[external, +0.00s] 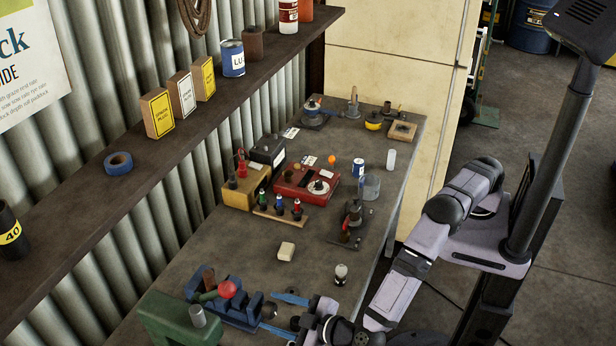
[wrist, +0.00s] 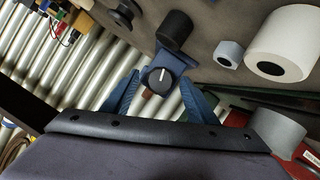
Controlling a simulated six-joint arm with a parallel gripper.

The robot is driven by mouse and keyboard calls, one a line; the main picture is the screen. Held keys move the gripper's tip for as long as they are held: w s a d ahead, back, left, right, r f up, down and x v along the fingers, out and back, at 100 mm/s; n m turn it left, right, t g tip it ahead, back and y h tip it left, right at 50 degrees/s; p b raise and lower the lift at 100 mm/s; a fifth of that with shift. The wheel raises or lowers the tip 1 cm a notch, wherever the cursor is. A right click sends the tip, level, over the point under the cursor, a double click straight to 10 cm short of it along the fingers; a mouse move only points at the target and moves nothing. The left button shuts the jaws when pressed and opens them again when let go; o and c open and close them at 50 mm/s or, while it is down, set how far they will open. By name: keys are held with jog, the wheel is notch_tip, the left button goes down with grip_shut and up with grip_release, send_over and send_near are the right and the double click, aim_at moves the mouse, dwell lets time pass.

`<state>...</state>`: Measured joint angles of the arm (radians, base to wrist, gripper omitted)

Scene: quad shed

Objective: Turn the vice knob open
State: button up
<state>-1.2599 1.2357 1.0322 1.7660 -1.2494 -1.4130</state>
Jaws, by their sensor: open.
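The blue vice (external: 238,304) sits on the near end of the bench. In the wrist view its dark round knob (wrist: 161,79) shows a white pointer line, nearly upright in the picture, on a blue body (wrist: 172,60). In the external view the knob is small and dark at the vice's right end. My gripper (external: 268,310) reaches in from the right with its blue fingers spread. In the wrist view the fingers of my gripper (wrist: 158,80) are open, one on each side of the knob, with visible gaps. Contact with the knob cannot be seen.
A green machine body (external: 178,318) with a grey cylinder (external: 198,316) stands just left of the vice. A red ball (external: 228,289) shows beside the vice. A pale block (external: 286,251) and a small bulb-like item (external: 341,273) lie further back.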

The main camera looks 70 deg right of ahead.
jog(key=b+v, duration=0.2)
jog(key=v, duration=0.4)
jog(key=shift+s+a+r+b, duration=0.1)
jog(key=shift+s+r+b, duration=0.2)
jog(key=shift+s+b, duration=0.25)
